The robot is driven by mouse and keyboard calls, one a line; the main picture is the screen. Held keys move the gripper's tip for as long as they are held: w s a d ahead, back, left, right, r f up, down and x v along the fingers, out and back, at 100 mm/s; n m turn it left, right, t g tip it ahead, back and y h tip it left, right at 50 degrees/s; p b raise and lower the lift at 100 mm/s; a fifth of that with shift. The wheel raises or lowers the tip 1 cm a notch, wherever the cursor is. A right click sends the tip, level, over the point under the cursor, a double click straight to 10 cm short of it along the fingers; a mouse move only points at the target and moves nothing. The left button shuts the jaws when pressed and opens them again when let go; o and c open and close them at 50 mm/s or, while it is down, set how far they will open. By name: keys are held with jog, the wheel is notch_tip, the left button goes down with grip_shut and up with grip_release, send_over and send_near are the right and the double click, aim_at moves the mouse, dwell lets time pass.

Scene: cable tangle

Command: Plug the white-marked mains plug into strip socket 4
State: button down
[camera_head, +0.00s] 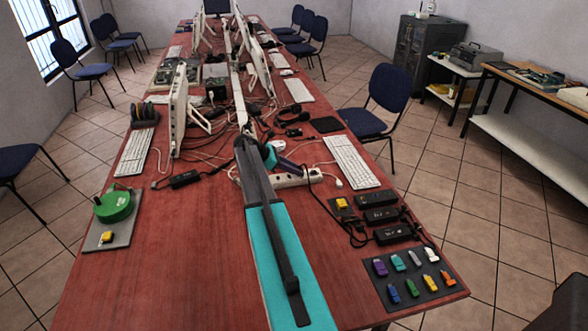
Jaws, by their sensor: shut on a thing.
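A white power strip (288,180) lies on the red table just beyond my arm, its left part hidden behind the arm. My gripper (303,171) is at the end of the teal and dark wrist, low over the right part of the strip. It is shut on a dark mains plug, too small and covered for me to see a white mark. I cannot tell which socket the plug is over or whether it touches the strip. A black cable (327,207) runs from near there toward black power bricks (380,215) at the right.
A white keyboard (351,161) lies right of the strip. A dark mat (412,275) with several coloured sticks is at the front right. A green reel (113,207) stands at the left. Loose cables and monitors crowd behind the strip.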

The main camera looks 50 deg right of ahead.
jog(key=shift+f, duration=0.15)
jog(key=c, duration=1.3)
grip_release()
jog(key=shift+c, duration=0.2)
jog(key=shift+w+a, duration=0.1)
jog(key=b+v, duration=0.3)
jog(key=v, duration=1)
jog(key=shift+r, duration=0.3)
jog(key=shift+a, duration=0.15)
